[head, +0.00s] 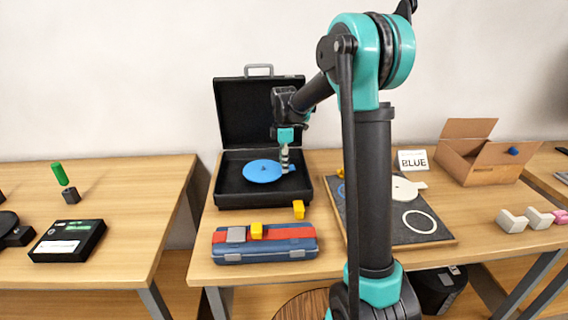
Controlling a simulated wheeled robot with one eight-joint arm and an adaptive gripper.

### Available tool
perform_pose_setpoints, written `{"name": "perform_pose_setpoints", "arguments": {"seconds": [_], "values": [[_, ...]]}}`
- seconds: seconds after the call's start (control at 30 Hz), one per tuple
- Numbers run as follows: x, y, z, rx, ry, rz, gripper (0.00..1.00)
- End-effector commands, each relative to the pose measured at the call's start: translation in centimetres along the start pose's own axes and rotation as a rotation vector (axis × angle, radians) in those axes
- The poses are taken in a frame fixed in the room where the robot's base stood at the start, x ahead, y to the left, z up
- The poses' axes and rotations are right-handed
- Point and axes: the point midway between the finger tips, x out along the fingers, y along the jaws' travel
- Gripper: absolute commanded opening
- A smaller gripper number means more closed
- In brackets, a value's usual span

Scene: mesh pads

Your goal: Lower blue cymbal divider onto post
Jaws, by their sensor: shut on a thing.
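The blue cymbal divider (262,171) is a flat round blue disc at the open black case (232,196). My gripper (285,168) is shut on the disc's right edge, pointing down. The disc looks about level, over or in the lower half of the case. I cannot tell its height above the case floor. No post shows; it may be hidden under the disc.
The raised case lid (260,110) stands behind my gripper. A blue toolbox (264,249) is in front. My arm hides part of the board.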

Motion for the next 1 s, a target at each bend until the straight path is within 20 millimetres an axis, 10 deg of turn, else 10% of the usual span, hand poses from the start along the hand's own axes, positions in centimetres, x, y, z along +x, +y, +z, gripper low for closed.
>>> {"name": "perform_pose_setpoints", "arguments": {"seconds": [0.03,0.07,0.23,0.67,1.0], "values": [[0.0,0.0,0.0,0.000,0.000,0.000,0.00],[0.0,0.0,0.0,0.000,0.000,0.000,0.33],[0.0,0.0,0.0,0.000,0.000,0.000,0.53],[-1.0,0.0,0.0,0.000,0.000,0.000,0.53],[-7.5,0.0,0.0,0.000,0.000,0.000,0.53]]}}
